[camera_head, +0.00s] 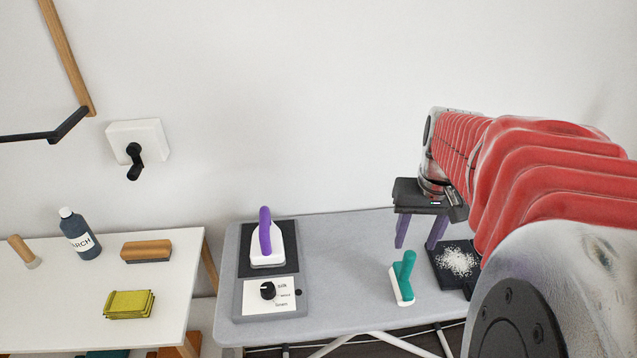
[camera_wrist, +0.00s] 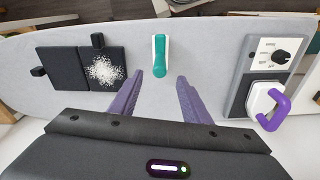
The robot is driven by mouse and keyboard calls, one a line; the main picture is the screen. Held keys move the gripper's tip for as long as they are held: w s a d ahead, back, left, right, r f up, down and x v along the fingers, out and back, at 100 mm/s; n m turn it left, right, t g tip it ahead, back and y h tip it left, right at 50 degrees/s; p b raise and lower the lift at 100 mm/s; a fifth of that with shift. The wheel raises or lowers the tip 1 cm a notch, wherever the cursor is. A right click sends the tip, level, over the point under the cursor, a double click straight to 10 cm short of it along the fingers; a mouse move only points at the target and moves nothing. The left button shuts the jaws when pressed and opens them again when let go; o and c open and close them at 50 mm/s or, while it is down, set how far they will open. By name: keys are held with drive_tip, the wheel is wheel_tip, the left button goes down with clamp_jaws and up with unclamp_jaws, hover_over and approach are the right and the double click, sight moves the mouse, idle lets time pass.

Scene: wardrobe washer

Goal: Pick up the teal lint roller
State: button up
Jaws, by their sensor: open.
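The teal lint roller (camera_head: 405,272) has a teal handle and a white side, and rests on the grey ironing board (camera_head: 350,235). It also shows in the wrist view (camera_wrist: 160,57), top centre. My gripper (camera_head: 418,238) has purple fingers spread apart and hangs above the board, up and to the right of the lint roller in the head view. In the wrist view, my gripper (camera_wrist: 155,82) is open and empty, its fingertips pointing toward the lint roller, with the teal end just past the gap between them.
A black pad with white grains (camera_head: 458,262) lies right of the lint roller. A purple-handled iron (camera_head: 268,252) stands on its panel to the left. A white table (camera_head: 85,310) holds a bottle (camera_head: 80,236), a brush (camera_head: 146,250) and yellow cloths (camera_head: 129,304).

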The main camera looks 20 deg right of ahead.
sight(411, 255)
drive_tip(key=f, duration=0.6)
drive_tip(key=shift+w+d+f, duration=0.15)
drive_tip(key=shift+w+f, duration=0.25)
drive_tip(key=shift+w+d+f, duration=0.1)
drive_tip(key=shift+w+f, duration=0.05)
drive_tip(key=shift+f, duration=1.15)
drive_tip(key=shift+w+d+f, duration=0.1)
drive_tip(key=shift+f, duration=1.2)
clamp_jaws()
